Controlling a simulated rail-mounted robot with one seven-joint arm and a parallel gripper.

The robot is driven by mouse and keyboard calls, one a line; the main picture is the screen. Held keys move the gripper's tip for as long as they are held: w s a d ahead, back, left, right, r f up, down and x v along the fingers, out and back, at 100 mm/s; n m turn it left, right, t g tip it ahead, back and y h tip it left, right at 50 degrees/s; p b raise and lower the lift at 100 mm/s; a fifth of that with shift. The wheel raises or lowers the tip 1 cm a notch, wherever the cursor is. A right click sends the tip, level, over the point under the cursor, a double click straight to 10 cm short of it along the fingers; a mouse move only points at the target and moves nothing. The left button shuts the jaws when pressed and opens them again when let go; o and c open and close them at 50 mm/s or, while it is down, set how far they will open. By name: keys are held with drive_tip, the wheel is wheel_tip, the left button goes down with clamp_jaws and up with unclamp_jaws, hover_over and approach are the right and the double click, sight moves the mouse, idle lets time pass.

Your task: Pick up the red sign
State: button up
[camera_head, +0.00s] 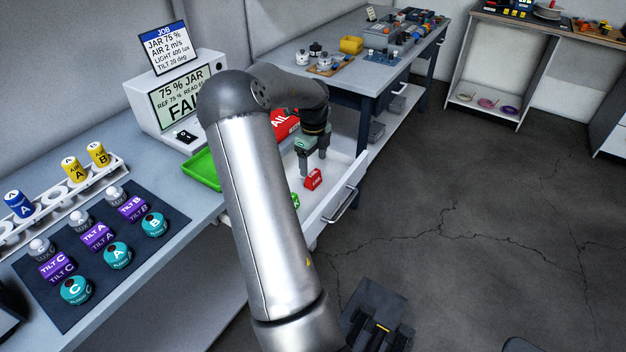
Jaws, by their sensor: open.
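A small red sign (313,179) stands in an open white drawer, with blurred white lettering on its face. My gripper (314,172) points down at it, open, with its two fingers on either side of or just behind the sign; I cannot tell whether they touch it. A larger red piece with white letters ending in "AIL" (284,125) shows behind my arm, partly hidden by it. A green sign (295,201) is in the drawer, mostly hidden by my arm.
The drawer front with its handle (341,205) juts out over the floor. A green tray (202,170) sits on the bench left of my arm. Several labelled sensors stand on a dark mat (40,296). A display box (165,112) stands behind. Open floor lies to the right.

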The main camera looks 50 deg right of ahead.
sight(313, 174)
drive_tip(key=shift+a+f, duration=0.1)
drive_tip(key=shift+f, duration=2.9)
drive_tip(key=c, duration=1.1)
